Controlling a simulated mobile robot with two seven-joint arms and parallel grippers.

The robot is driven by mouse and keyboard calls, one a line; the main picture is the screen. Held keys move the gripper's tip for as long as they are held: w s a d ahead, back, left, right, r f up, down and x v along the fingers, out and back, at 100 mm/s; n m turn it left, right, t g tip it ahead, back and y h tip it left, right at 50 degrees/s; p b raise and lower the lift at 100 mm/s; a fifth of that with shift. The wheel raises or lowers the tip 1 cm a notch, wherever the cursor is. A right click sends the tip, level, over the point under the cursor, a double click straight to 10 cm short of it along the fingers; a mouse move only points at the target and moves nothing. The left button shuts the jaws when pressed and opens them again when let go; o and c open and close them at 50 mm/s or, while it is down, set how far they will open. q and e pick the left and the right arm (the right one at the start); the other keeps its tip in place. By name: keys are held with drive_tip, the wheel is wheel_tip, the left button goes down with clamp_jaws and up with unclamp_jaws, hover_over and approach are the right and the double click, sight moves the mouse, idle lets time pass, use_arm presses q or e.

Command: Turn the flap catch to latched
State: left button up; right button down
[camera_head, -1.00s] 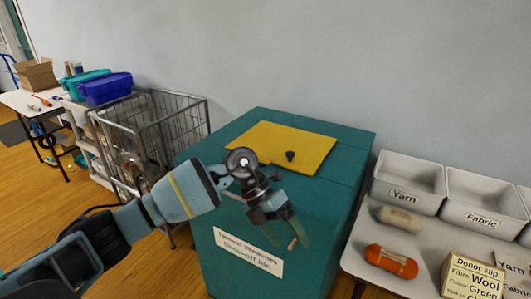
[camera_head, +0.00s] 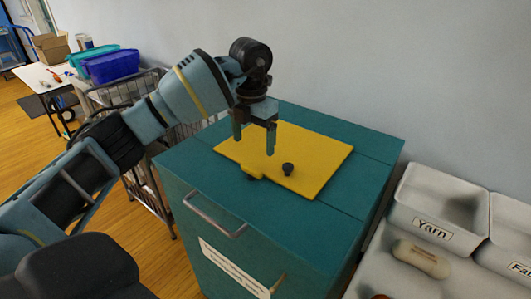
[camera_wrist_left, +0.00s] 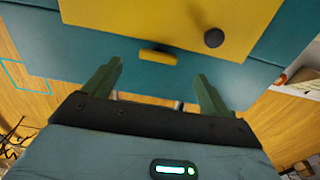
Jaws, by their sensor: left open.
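The teal bin (camera_head: 180,168) has a yellow flap (camera_head: 318,160) on its top, lying flat, with a black knob (camera_head: 288,168). The flap catch (camera_head: 252,175) is a small yellow bar at the flap's front edge. In the left wrist view the catch (camera_wrist_left: 158,57) lies roughly along that edge. My left gripper (camera_head: 254,148) points down above the flap, just behind the catch in the head view. Its fingers (camera_wrist_left: 158,78) are open and empty, one to each side of the catch in the wrist view. My right gripper is not in view.
A metal handle (camera_head: 213,220) and a white label (camera_head: 232,268) are on the bin's front. A grey Yarn tray (camera_head: 440,205) and a pale bundle (camera_head: 421,258) are on the table at right. A wire cart stands at left behind my arm. The wall is close behind the bin.

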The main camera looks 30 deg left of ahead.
sight(252, 167)
use_arm(q)
drive_tip(key=shift+s+r, duration=0.2)
drive_tip(key=shift+s, duration=0.15)
drive_tip(key=shift+s+f, duration=0.15)
drive_tip(key=shift+f, duration=0.4)
wheel_tip(252, 167, down, 6)
drive_tip(key=shift+r, duration=0.15)
drive_tip(key=shift+f, duration=0.5)
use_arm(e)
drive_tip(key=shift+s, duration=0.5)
use_arm(q)
drive_tip(key=c, duration=1)
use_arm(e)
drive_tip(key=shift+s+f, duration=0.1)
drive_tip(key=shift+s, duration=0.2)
